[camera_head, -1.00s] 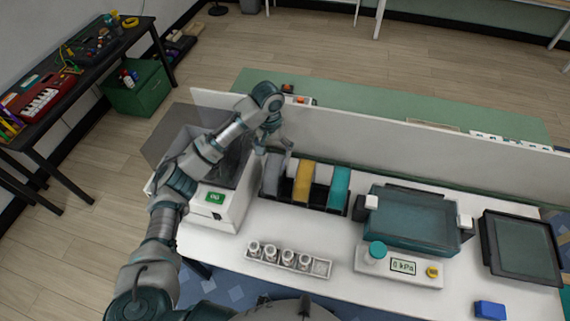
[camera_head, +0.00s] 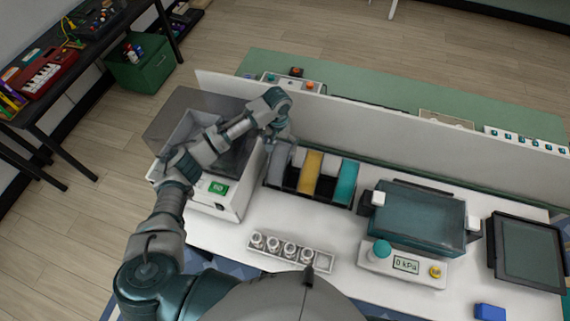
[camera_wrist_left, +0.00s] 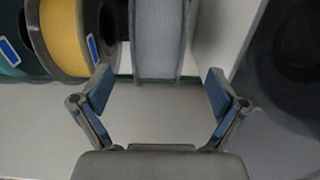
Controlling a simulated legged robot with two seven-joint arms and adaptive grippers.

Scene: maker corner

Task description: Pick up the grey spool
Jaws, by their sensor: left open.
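The grey spool (camera_head: 280,160) stands at the left end of a dark rack of spools, mostly beside and below my left gripper in the head view. In the left wrist view the grey spool (camera_wrist_left: 158,38) is upright, its rim facing the camera. My left gripper (camera_wrist_left: 158,90) is open and empty, with one finger on each side of the spool's width and the fingertips near its lower edge. In the head view the left gripper (camera_head: 284,136) is small and partly hidden by its own wrist, above the rack. My right gripper is not in view.
A grey partition (camera_head: 400,150) runs behind. Small jars (camera_head: 289,251) stand in front.

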